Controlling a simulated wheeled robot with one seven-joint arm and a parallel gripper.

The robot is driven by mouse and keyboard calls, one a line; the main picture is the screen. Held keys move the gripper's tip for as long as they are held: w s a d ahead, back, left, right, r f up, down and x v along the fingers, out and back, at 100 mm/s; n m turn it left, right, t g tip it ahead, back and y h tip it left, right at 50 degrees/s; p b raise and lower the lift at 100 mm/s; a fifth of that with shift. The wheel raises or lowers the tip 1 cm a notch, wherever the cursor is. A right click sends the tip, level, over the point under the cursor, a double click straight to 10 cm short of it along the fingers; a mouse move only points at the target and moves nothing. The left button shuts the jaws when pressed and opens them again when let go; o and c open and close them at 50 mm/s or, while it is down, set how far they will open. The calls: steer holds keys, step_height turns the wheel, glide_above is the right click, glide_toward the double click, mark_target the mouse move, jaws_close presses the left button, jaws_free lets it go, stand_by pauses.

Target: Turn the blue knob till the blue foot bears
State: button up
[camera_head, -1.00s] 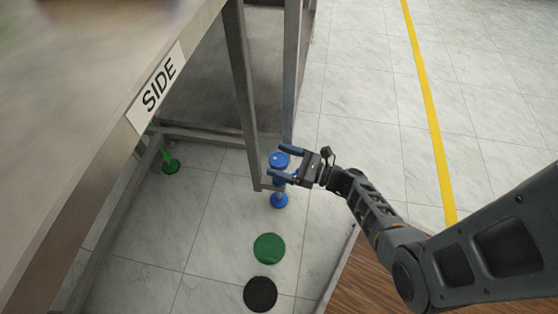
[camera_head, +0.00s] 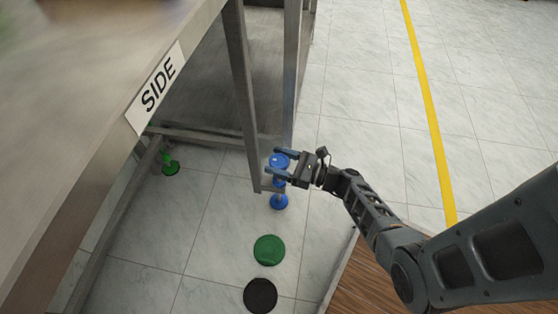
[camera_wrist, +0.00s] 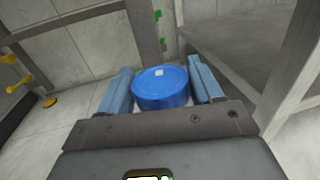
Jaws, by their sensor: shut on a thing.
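The blue knob (camera_head: 279,160) is at the lower end of a table leg in the head view, with the blue foot (camera_head: 279,202) below it near the floor tiles. Whether the foot touches the floor I cannot tell. My gripper (camera_head: 279,164) has its two blue fingers on either side of the knob and is shut on it. In the wrist view the knob (camera_wrist: 161,86) is a round blue cap with a small pale mark on top, between the fingers of my gripper (camera_wrist: 163,88). The blue foot is hidden there.
A green foot (camera_head: 170,167) stands under the table (camera_head: 75,150) at the left. A green disc (camera_head: 269,250) and a black disc (camera_head: 260,294) lie on the floor. Metal frame legs (camera_head: 242,90) rise close by. Tiled floor at the right is open.

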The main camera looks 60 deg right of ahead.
steer(key=shift+s+m+h, duration=0.1)
steer(key=shift+m+h, duration=0.3)
steer(key=shift+h, duration=0.2)
steer(key=shift+m+h+p, duration=0.4)
steer(key=shift+m+h, duration=0.2)
steer(key=shift+h, duration=0.4)
steer(key=m+h, duration=0.2)
steer(key=h, duration=0.1)
steer(key=shift+f+h+b, duration=0.15)
steer(key=shift+h+b, duration=0.15)
steer(key=shift+b, duration=0.1)
steer(key=shift+m+g+h+b, duration=0.85)
steer(key=shift+m+g+h, duration=0.25)
steer(key=shift+m+h, duration=0.7)
steer(key=shift+m+g+h+b, duration=0.85)
steer(key=shift+m+g+h, duration=0.35)
steer(key=shift+h, duration=1)
steer(key=shift+r+m+g+h, duration=0.2)
steer(key=shift+m+g+h, duration=2.3)
steer(key=shift+g, duration=0.7)
steer(key=shift+w+m+g+h, duration=0.1)
steer(key=shift+m+g+h, duration=0.15)
steer(key=shift+m+g, duration=1.3)
steer(key=shift+w+m+g+h, duration=0.1)
steer(key=shift+m+g+h, duration=0.15)
steer(key=shift+m+g, duration=1.3)
steer(key=shift+g, duration=1.1)
